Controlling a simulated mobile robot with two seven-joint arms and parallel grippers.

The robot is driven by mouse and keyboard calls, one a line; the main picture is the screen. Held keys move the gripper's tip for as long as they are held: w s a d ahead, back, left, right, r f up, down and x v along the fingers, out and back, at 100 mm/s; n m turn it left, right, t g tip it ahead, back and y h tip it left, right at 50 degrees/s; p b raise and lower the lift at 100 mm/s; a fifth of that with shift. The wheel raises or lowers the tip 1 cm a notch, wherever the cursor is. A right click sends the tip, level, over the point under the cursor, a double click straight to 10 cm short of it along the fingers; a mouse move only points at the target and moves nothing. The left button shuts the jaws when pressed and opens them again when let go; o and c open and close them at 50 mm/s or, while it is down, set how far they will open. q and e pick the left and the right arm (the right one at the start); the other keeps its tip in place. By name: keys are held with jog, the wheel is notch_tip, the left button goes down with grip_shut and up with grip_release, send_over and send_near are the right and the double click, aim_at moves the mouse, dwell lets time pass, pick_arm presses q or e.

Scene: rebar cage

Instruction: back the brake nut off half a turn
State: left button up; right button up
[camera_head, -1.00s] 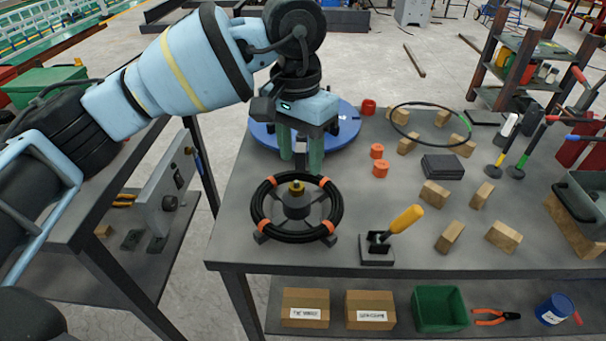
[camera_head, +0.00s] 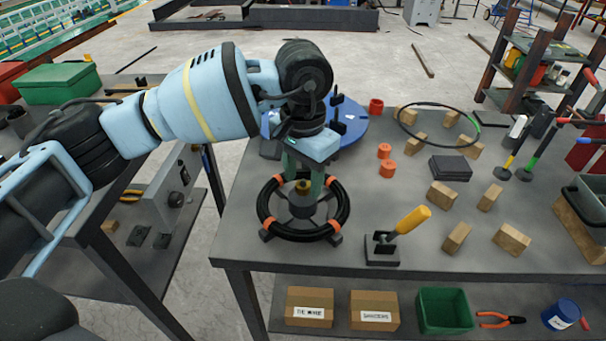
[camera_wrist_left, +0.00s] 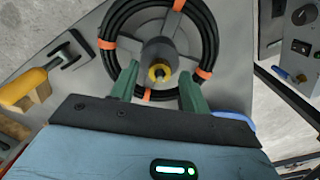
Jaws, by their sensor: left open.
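The brass-yellow brake nut (camera_head: 303,187) sits on top of the dark hub of the reel, which carries a black coil (camera_head: 264,213) tied with orange bands. In the left wrist view the nut (camera_wrist_left: 159,73) shows at the hub's centre, with the coil (camera_wrist_left: 117,22) around it. Contact cannot be seen. My right gripper is in neither view.
A blue disc (camera_head: 350,132) lies behind the gripper. A yellow-handled lever clamp (camera_head: 382,249) stands right of the reel. A gap separates the left bench.

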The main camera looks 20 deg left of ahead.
pick_arm(q)
jog(key=shift+f, duration=0.1)
jog(key=c, duration=1)
jog(key=shift+n, duration=0.4)
